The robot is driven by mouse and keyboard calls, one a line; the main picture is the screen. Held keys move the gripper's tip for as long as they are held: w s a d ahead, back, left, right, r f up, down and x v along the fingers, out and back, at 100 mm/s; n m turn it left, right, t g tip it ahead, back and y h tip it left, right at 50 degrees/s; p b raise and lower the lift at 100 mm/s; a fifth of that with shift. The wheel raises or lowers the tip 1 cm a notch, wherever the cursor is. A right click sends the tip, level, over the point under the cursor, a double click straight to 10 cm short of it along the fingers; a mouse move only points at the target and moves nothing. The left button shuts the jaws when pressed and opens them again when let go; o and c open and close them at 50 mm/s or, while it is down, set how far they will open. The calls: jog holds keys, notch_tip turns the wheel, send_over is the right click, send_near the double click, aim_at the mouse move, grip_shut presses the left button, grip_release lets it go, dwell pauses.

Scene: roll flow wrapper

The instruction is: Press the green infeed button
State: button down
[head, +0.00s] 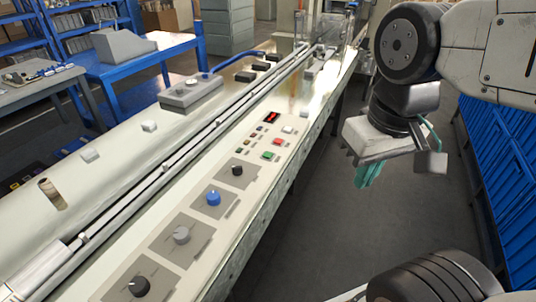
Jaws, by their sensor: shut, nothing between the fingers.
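The green infeed button (268,155) is on the cream control panel (222,230) of the wrapper, at the near end of a short row with a red button (277,142) and a white button (288,129). My gripper (367,178) hangs to the right of the panel, with its teal fingers shut and empty, pointing down. It is apart from the green button, which is in full view. The gap in depth between them is hard to judge.
A red display (271,117) and several small buttons sit beside the row. Black, blue (213,197) and grey (181,235) knobs run along the panel toward me. A metal rail (205,130) lies behind. Blue cabinets (500,160) stand right, with clear floor between.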

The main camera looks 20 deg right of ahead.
dwell(0.3)
jog(key=w+a+f+m+g+y, duration=0.2)
jog(key=w+a+f+m+y, duration=0.3)
jog(key=w, duration=0.5)
jog(key=m+t, duration=0.9)
jog(key=m, duration=0.8)
send_over(271, 155)
notch_tip(271, 155, down, 6)
jog(key=f, duration=0.1)
jog(key=shift+r+h, duration=0.25)
jog(key=shift+h, duration=0.25)
jog(key=shift+f, duration=0.15)
jog(key=shift+f, duration=4.3)
